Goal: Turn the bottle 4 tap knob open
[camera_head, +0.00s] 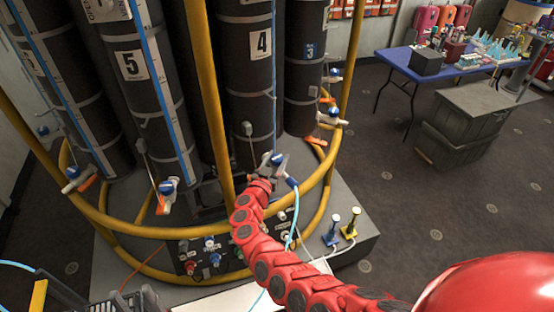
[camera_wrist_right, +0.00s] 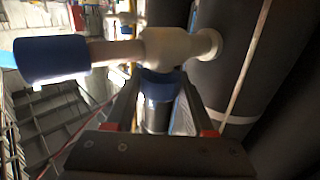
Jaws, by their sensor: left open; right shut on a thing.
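Bottle 4 (camera_head: 259,95) is a tall black cylinder with a white "4" label. Its tap, a pale fitting with blue parts, is at the cylinder's lower front, partly hidden by my right gripper (camera_head: 270,164). In the right wrist view the pale tap body (camera_wrist_right: 172,47) runs sideways, with a large blue end piece (camera_wrist_right: 50,59) at left. The blue tap knob (camera_wrist_right: 160,84) is below the body, between the fingertips of my right gripper (camera_wrist_right: 161,100), which is shut on it. I cannot tell the knob's angle. My left gripper is not in view.
Yellow rail hoops (camera_head: 140,231) ring the cylinders, close to my red right arm. Bottle 5 (camera_head: 140,85) and bottle 3 (camera_head: 305,60) stand either side, with similar taps. A control panel (camera_head: 208,256) is below. A blue table (camera_head: 455,70) and grey crate (camera_head: 465,120) stand right.

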